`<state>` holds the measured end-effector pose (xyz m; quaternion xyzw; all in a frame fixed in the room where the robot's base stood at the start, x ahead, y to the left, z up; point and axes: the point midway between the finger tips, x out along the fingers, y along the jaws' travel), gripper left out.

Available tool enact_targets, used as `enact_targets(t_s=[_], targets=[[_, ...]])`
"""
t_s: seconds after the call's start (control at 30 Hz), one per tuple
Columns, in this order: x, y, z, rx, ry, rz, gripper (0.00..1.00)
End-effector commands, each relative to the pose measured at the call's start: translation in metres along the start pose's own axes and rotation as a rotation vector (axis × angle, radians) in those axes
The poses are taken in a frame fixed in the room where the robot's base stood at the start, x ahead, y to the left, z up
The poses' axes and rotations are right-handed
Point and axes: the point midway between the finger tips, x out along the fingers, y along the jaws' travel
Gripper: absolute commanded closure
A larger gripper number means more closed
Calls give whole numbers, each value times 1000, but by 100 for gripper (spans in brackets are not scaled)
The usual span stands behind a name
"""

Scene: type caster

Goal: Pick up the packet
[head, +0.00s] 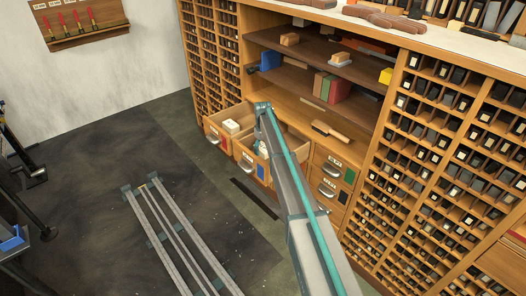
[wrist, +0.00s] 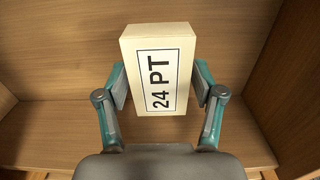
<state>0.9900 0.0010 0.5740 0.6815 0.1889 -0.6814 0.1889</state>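The packet (wrist: 178,75) is a cream box with a black-framed "24 PT" label, in the middle of the wrist view. My gripper (wrist: 160,88) has one teal-and-grey finger on each side of it. The pads lie close against both sides with no clear gap, so my gripper looks shut on the packet. Behind it are the plain wooden floor and walls of a drawer. In the head view my arm reaches into the open middle drawer (head: 243,151) and hides most of my gripper; a small pale patch shows beside it.
The open left drawer (head: 214,130) holds pale packets. Closed drawers (head: 330,180) are to the right. Shelves above hold boxes and a brush (head: 330,131). Type-case compartments (head: 425,180) stand at the right. Rails (head: 172,240) run along the floor.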

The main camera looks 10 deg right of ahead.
Motion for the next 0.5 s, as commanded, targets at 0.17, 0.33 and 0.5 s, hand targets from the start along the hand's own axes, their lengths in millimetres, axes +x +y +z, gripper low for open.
enact_targets(t_s=[0.17, 0.33, 0.5], targets=[[0, 0, 0, 0, 0, 0, 69], [0, 0, 0, 0, 0, 0, 97], [-1, 0, 0, 0, 1, 0, 100]])
